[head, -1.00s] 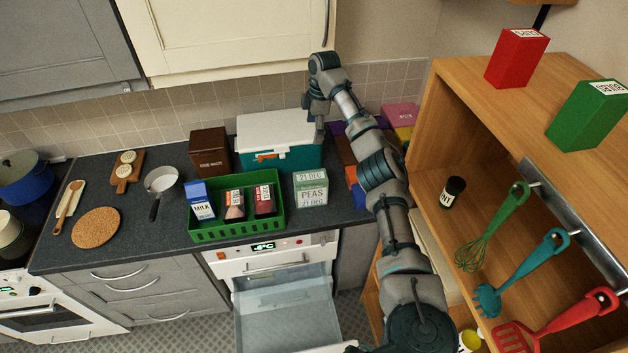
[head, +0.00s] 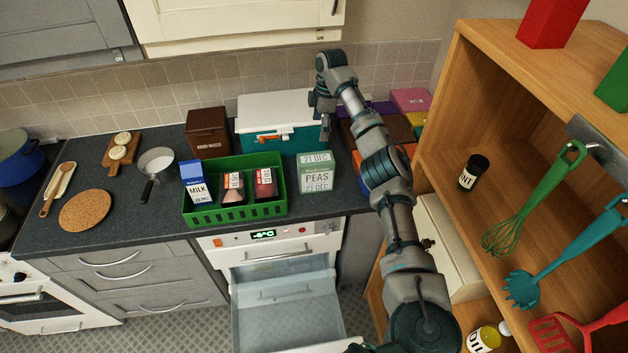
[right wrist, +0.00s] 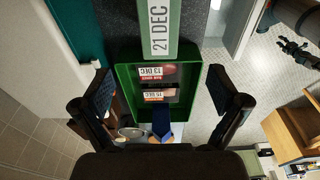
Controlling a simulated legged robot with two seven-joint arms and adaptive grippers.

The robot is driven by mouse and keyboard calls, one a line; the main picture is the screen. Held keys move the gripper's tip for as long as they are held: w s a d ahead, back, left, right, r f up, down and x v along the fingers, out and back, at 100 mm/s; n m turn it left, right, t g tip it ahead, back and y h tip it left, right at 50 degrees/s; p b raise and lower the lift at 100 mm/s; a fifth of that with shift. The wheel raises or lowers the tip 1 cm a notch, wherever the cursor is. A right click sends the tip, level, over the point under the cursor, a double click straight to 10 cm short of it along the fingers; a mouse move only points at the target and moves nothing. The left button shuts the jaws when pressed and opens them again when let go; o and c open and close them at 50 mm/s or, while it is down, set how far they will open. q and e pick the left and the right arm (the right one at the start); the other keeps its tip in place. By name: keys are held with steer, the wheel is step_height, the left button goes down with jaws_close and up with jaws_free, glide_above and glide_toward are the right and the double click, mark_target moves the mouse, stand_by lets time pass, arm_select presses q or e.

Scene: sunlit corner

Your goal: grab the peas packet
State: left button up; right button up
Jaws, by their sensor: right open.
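The peas packet (head: 317,178), pale green and white with a "21 DEC" label on top, stands upright on the dark counter, just right of the green crate. My right gripper (head: 325,132) hangs above and behind it, near the cooler box, apart from the packet. In the right wrist view the gripper (right wrist: 160,82) is open and empty, its two fingers wide apart. The packet's top (right wrist: 160,28) shows at the upper middle of that view, beyond the fingertips.
The green crate (head: 240,211) holds a milk carton (head: 197,186) and two dated packs. A teal cooler box (head: 270,142) with a white lid stands behind. Coloured boxes (head: 408,100) stand right of my arm. An open drawer (head: 285,310) juts out below; a wooden shelf (head: 450,95) rises at right.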

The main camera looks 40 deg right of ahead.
glide_toward(315, 159)
steer(key=shift+s+d+f, duration=0.1)
steer(key=shift+d+f, duration=0.5)
steer(key=shift+f, duration=0.2)
steer(key=f, duration=0.2)
steer(key=a+f, duration=0.1)
steer(key=f, duration=0.1)
steer(key=a+f, duration=0.1)
steer(key=f, duration=0.2)
steer(key=shift+w+a, duration=0.15)
steer(key=shift+w, duration=0.15)
steer(key=f, duration=0.4)
steer(key=f+p, duration=0.1)
steer(key=f, duration=0.1)
steer(key=shift+w+d, duration=0.25)
steer(key=shift+d, duration=0.1)
steer(key=shift+a+r, duration=0.15)
steer(key=shift+a, duration=0.1)
steer(key=shift+c, duration=0.7)
steer(key=shift+a, duration=0.1)
steer(key=c, duration=1.5)
